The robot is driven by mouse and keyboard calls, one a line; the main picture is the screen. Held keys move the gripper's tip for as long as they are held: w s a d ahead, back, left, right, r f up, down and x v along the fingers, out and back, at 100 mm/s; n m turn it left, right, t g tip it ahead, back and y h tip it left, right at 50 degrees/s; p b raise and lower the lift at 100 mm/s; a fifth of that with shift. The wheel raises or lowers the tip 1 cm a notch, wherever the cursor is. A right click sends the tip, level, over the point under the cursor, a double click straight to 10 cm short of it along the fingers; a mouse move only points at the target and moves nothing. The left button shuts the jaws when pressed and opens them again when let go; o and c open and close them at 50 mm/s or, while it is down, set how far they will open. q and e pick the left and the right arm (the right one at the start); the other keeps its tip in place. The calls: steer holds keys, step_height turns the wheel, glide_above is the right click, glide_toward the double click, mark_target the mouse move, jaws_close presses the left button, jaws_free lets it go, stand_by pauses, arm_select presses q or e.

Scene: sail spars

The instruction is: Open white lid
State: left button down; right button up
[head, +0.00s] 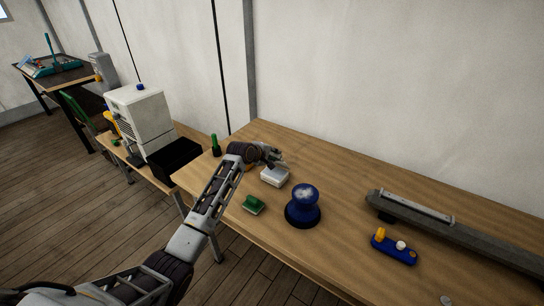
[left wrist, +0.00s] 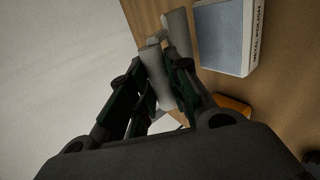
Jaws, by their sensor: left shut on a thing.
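A small white box (head: 275,176) sits on the wooden table, just in front of my left gripper (head: 274,158). In the left wrist view the white box (left wrist: 222,38) shows a pale blue-grey face and a white edge with dark lettering. I cannot tell its lid apart from its body. My right gripper is not in view.
A blue round-topped object (head: 303,206) and a green block (head: 253,204) stand near the box. A green bottle-like thing (head: 215,146) is left of my gripper. A long grey spar (head: 460,236) and a blue holder (head: 394,249) lie to the right. A wall closes the back.

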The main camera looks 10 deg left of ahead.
arm_select(q)
steer(key=shift+w+r, duration=0.1)
steer(key=shift+r, duration=0.05)
steer(key=shift+w+d+r, duration=0.25)
steer(key=shift+w, duration=0.35)
steer(key=shift+w+d+r, duration=0.2)
steer(key=shift+w, duration=0.4)
steer(key=c, duration=1.3)
jaws_free()
steer(key=shift+o, duration=0.2)
steer(key=shift+s, duration=0.2)
steer(key=v, duration=1.2)
steer(key=shift+r, duration=0.1)
